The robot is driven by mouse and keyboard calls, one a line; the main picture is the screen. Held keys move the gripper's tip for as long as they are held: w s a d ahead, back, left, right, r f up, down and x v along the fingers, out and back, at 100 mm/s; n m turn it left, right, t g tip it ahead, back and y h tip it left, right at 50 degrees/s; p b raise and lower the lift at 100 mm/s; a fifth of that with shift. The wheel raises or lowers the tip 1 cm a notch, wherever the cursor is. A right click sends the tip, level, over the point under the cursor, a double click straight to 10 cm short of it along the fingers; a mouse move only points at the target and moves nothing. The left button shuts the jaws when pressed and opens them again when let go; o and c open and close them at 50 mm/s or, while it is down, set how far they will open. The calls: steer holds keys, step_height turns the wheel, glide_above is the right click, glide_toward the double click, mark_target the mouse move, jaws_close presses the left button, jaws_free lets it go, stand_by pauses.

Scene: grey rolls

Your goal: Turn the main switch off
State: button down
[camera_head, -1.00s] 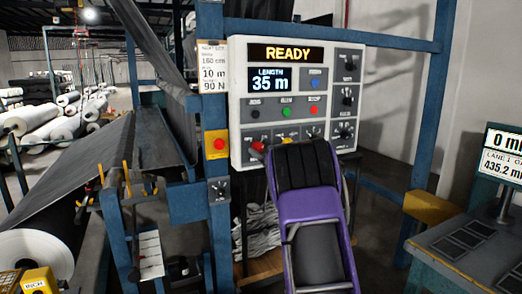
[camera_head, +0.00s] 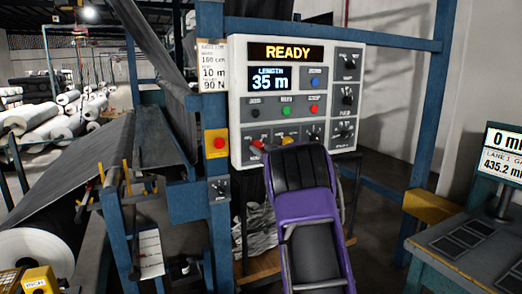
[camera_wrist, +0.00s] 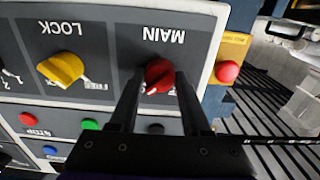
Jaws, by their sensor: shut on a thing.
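The main switch is a red rotary knob (camera_wrist: 159,75) under the label MAIN, upside down in the wrist view. It also shows at the lower left of the grey control panel (camera_head: 235,100) in the head view, as a small red knob (camera_head: 257,146). My gripper (camera_wrist: 161,82) has one black finger on each side of the knob and is shut on it. A white mark shows on the knob's edge. The fingers cover part of the position lettering. In the head view my purple arm hides my gripper.
A yellow LOCK knob (camera_wrist: 61,69) sits beside the main switch. Green (camera_wrist: 91,124) and red STOP buttons (camera_wrist: 27,118) are close by. A red button on a yellow box (camera_wrist: 228,72) is just off the panel's edge. The panel display (camera_head: 287,53) reads READY.

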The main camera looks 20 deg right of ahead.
steer(key=shift+n, duration=0.3)
steer(key=n+b, duration=0.2)
steer(key=n, duration=0.2)
steer(key=shift+f+b, duration=0.15)
steer(key=shift+b, duration=0.2)
steer(key=n+b, duration=0.2)
steer(key=n, duration=0.3)
steer(key=shift+d, duration=0.1)
steer(key=n+b, duration=0.1)
steer(key=n, duration=0.3)
steer(key=shift+b, duration=0.4)
steer(key=shift+r+n, duration=0.2)
steer(key=shift+n, duration=1.9)
steer(key=shift+c, duration=1.8)
jaws_free()
